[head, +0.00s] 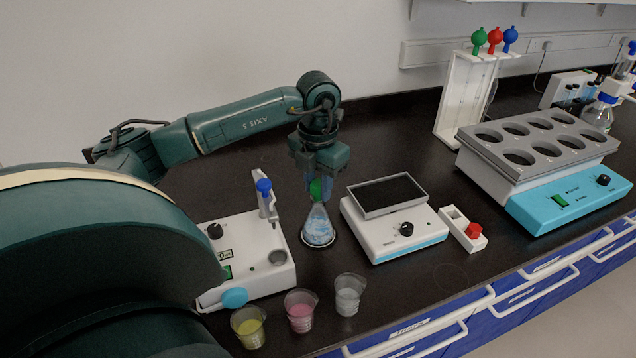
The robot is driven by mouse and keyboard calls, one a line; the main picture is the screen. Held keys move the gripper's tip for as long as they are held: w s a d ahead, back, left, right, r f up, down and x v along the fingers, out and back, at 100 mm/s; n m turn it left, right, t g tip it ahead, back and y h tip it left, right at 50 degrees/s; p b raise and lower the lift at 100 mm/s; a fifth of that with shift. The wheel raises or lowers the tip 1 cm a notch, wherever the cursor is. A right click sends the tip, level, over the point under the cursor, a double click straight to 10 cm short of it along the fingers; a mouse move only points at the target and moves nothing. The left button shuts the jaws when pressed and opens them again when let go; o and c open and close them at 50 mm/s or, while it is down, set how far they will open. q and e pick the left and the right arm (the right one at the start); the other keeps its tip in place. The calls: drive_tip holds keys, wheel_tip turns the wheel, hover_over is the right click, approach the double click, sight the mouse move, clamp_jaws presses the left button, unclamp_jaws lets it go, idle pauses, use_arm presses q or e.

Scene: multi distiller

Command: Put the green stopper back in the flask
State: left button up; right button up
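A conical flask (319,228) with pale blue contents stands upright on the dark bench. The green stopper (316,189) is at the flask's mouth, in line with its neck. My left gripper (318,184) points straight down over the flask, with its fingers around the stopper. It looks shut on the stopper, whose upper part is hidden by the fingers. I cannot tell how deep the stopper sits in the neck. My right gripper is not in view.
A white device with a blue-topped post (266,200) stands left of the flask, a balance-like device (392,240) right. Cups with yellow (248,326), pink (300,312) and clear (348,296) contents stand in front. A rack (462,100) and heating block (540,150) are farther right.

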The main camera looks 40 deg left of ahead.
use_arm(q)
drive_tip(key=o, duration=0.5)
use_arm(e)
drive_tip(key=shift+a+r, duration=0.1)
use_arm(q)
wheel_tip(320, 180, up, 13)
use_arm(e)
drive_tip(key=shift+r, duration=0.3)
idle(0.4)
use_arm(q)
drive_tip(key=shift+s, duration=0.1)
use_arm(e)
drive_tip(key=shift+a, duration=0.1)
